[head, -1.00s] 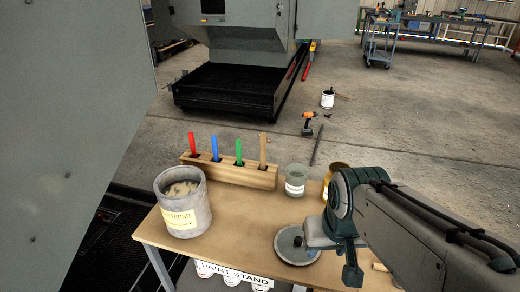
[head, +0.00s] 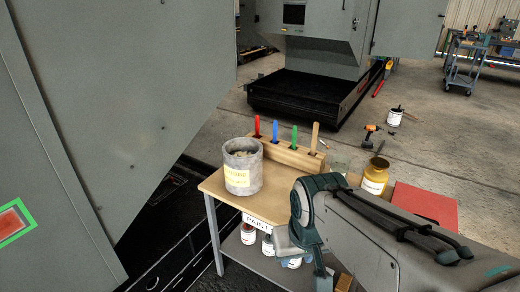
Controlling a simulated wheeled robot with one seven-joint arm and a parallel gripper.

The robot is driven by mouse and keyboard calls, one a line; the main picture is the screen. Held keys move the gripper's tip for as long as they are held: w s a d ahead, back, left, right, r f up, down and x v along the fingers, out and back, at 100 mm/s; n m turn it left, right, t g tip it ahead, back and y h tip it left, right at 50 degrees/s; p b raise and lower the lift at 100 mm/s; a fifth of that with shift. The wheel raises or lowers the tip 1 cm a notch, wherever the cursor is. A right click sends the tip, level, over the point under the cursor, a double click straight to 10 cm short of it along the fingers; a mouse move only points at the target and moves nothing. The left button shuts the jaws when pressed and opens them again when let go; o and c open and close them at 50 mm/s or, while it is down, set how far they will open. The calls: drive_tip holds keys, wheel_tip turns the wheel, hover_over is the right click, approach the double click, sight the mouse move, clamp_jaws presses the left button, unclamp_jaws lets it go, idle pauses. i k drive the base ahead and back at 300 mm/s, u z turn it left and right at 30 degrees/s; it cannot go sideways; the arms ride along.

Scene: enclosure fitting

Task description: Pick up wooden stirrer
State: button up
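The wooden stirrer (head: 314,137) is a plain light-wood stick. It stands upright at the right end of a wooden rack (head: 298,157) on the paint stand's table (head: 213,186). My arm's dark green wrist crosses the right front of the table. The light grey end of my gripper (head: 285,243) shows at the front edge in the picture, nearer to me than the rack and well apart from the stirrer. Its fingers cannot be made out, and nothing held shows.
Red (head: 257,127), blue (head: 275,129) and green (head: 294,135) sticks stand left of the stirrer. A grey pot (head: 242,168) stands at the table's left, a yellow jar (head: 375,177) at right. Large grey panels (head: 130,100) fill the left. Paint cans (head: 249,234) sit below.

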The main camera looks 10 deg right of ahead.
sight(313, 147)
drive_tip(key=u, duration=0.6)
drive_tip(key=k, duration=0.8)
drive_tip(key=u, duration=0.65)
drive_tip(key=i, duration=1.2)
drive_tip(key=z, duration=0.75)
drive_tip(key=i, duration=1)
drive_tip(key=z, duration=1.55)
drive_tip(key=i, duration=0.45)
drive_tip(key=z, duration=0.4)
